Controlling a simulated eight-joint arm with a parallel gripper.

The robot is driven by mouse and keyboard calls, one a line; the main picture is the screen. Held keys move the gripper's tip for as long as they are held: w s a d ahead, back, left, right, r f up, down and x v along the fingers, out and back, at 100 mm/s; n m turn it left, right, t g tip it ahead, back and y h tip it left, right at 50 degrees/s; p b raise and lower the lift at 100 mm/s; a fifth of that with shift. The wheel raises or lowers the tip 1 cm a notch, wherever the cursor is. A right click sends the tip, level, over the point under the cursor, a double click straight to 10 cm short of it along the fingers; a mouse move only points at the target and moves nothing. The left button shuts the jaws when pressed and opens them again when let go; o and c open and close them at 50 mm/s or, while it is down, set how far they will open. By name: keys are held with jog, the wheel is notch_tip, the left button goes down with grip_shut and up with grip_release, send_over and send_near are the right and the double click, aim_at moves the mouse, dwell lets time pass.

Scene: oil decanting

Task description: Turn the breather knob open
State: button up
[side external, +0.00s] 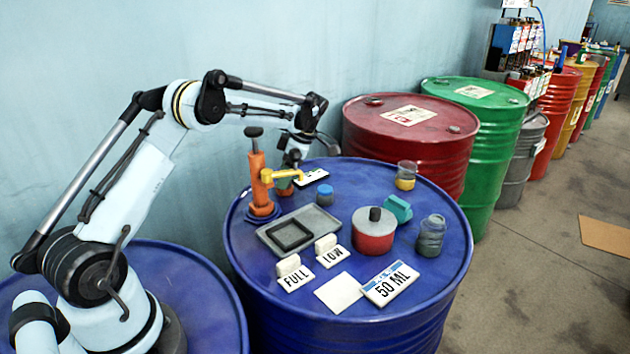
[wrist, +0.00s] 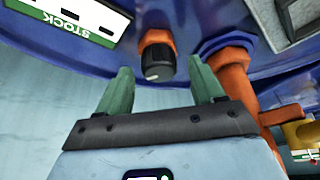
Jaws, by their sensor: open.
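The breather knob (wrist: 157,62) is black with a pale mark on its end face, seated on an orange fitting, at upper centre in the wrist view. My gripper (wrist: 160,66) is open, with one green finger on each side of the knob in the picture. Visible gaps separate both fingers from it. How far the fingertips reach along the knob is hard to tell. In the side view my gripper (side external: 288,180) is low over the far side of the blue drum (side external: 345,292), behind the orange pump. I cannot make out the knob there.
The orange pump (side external: 257,172) with a yellow spout stands close to my gripper; its post (wrist: 236,85) is right of my fingers in the wrist view. A STOCK card (wrist: 75,22) lies left. A tray (side external: 272,238), cards, jars and a red-grey pot (side external: 373,238) occupy the drum top.

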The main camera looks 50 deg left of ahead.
jog(key=c, duration=1.1)
jog(key=shift+o, duration=0.2)
jog(key=m+t+y, duration=0.1)
jog(key=m, duration=0.2)
jog(key=shift+s, duration=0.15)
jog(key=shift+d+m+t, duration=0.1)
jog(key=shift+m+t, duration=0.6)
jog(key=shift+m, duration=1.4)
jog(key=shift+y, duration=0.3)
jog(key=o, duration=1.1)
jog(key=shift+c, duration=0.2)
